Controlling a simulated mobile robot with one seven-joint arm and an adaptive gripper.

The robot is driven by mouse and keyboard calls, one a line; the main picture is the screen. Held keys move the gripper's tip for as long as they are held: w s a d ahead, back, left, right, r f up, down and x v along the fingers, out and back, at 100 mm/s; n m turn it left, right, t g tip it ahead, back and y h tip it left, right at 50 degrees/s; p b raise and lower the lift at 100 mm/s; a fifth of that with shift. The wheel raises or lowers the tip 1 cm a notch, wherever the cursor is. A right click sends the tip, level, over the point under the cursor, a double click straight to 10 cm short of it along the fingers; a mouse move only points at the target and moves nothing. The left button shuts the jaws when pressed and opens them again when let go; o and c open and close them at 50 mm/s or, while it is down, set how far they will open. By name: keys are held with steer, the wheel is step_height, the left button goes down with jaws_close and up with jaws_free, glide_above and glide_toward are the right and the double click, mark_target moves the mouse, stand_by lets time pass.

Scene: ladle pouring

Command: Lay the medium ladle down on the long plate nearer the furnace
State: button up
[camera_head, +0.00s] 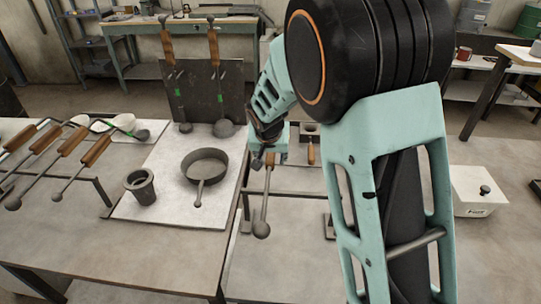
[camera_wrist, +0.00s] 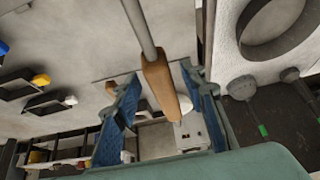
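A ladle with a brown wooden handle and a steel rod runs down from my gripper (camera_head: 268,146); its dark bowl (camera_head: 261,230) is toward the viewer. In the wrist view its handle (camera_wrist: 160,88) lies between the two blue finger pads of my gripper (camera_wrist: 160,85). I cannot tell if the ladle rests on the bars beneath. Long bar-like supports (camera_head: 103,190) carry several wooden-handled ladles (camera_head: 72,142) on the left. The furnace is not identifiable.
A pale board (camera_head: 165,205) carries a pan (camera_head: 205,165) and a dark cup (camera_head: 141,187). A small ladle or tool (camera_head: 311,152) lies beyond my gripper. A white box (camera_head: 478,191) stands right of my arm.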

steer(key=w+r+p+v, duration=0.1)
steer(key=p+v, duration=0.1)
steer(key=v, duration=0.7)
steer(key=w+p+v, duration=0.2)
steer(key=v, duration=0.7)
steer(key=shift+r, duration=0.55)
steer(key=shift+d, duration=0.15)
